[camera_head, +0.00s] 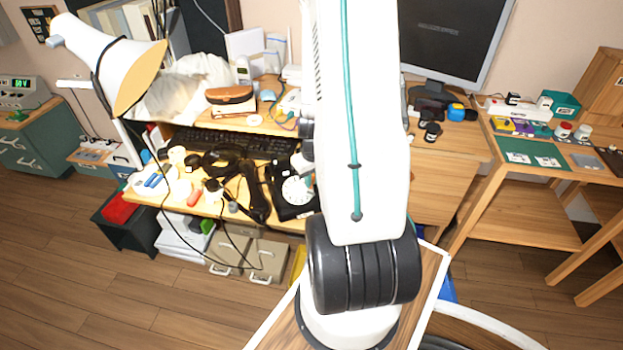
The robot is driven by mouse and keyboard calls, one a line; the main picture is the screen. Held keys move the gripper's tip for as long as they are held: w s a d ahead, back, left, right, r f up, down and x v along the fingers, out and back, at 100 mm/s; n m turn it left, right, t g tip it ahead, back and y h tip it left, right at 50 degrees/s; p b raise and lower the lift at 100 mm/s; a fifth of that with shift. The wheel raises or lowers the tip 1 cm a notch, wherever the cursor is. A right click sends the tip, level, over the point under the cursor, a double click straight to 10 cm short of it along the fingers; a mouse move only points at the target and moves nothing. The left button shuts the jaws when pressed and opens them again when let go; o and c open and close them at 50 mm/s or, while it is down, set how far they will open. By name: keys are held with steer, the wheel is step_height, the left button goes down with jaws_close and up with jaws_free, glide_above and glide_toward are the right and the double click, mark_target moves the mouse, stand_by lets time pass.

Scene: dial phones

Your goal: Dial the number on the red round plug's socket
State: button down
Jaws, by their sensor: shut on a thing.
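A black rotary phone with a white round dial (297,190) sits on the desk, its right side hidden by my arm. A black handset (254,192) lies to the left of the phone, off its cradle. A small red round thing (565,129) is on the right-hand table; I cannot tell if it is a plug. No socket number is legible from here. My white arm rises through the middle of the view, and its dark and white wrist parts show beside the phone. The gripper itself is hidden behind the arm.
A dark keyboard (235,143) lies behind the phone. A white lamp (112,62) leans over the left of the desk, among small clutter and loose cables. A monitor (447,40) stands behind. A white strip (518,109) lies on the right table. The left floor is clear.

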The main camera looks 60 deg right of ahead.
steer(key=shift+r, duration=0.1)
step_height(320, 180, up, 6)
steer(key=s+a, duration=0.1)
steer(key=s, duration=0.1)
steer(key=shift+s+a, duration=0.15)
steer(key=shift+a, duration=0.2)
stand_by(1.5)
